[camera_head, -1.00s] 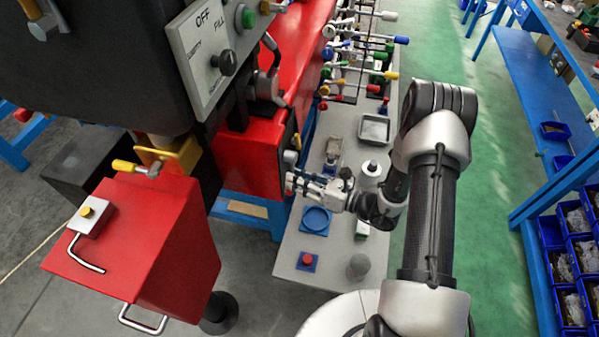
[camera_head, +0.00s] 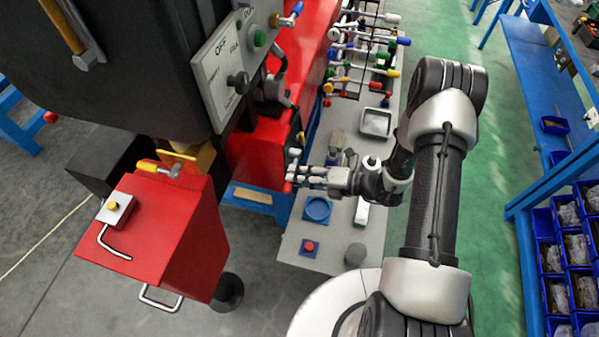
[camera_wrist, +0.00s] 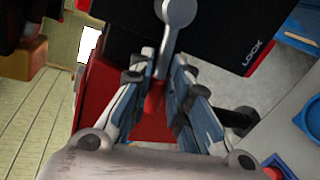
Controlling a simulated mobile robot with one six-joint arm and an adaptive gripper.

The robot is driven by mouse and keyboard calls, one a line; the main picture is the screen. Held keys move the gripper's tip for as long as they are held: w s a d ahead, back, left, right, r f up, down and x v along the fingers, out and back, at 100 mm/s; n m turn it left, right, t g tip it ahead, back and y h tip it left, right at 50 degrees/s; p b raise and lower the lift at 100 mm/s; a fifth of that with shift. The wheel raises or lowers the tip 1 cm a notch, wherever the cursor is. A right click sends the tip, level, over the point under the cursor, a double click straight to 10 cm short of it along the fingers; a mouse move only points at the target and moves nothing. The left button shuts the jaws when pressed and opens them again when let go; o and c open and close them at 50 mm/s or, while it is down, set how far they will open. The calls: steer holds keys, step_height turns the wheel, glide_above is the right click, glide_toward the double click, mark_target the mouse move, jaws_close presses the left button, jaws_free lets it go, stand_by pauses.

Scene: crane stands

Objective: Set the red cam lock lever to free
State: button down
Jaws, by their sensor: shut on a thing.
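The cam lock lever shows in the wrist view as a grey arm with a round hub (camera_wrist: 177,11) at the top and a red grip (camera_wrist: 155,97) at its lower end. My gripper (camera_wrist: 164,66) has its fingers on both sides of the lever and is shut on the red grip. The fingers hide part of the grip. A black panel marked LOCK (camera_wrist: 252,58) lies to the right of the lever; no FREE mark can be read. In the head view my gripper (camera_head: 290,174) reaches left to the side of the red machine body; the lever is too small there to make out clearly.
Below my gripper, a grey bench (camera_head: 290,245) holds a blue round dish (camera_head: 318,208), a red button on a blue base (camera_head: 309,246) and a metal tray (camera_head: 376,122). Several coloured-knob levers (camera_head: 365,68) stand farther back. A red cabinet (camera_head: 150,235) stands at left.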

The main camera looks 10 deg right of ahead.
steer(key=shift+r+m+g+p, duration=0.4)
steer(key=shift+r+m+p, duration=0.3)
steer(key=shift+m, duration=0.2)
steer(key=c, duration=1.5)
jaws_free()
steer(key=v, duration=1.2)
steer(key=shift+f, duration=0.1)
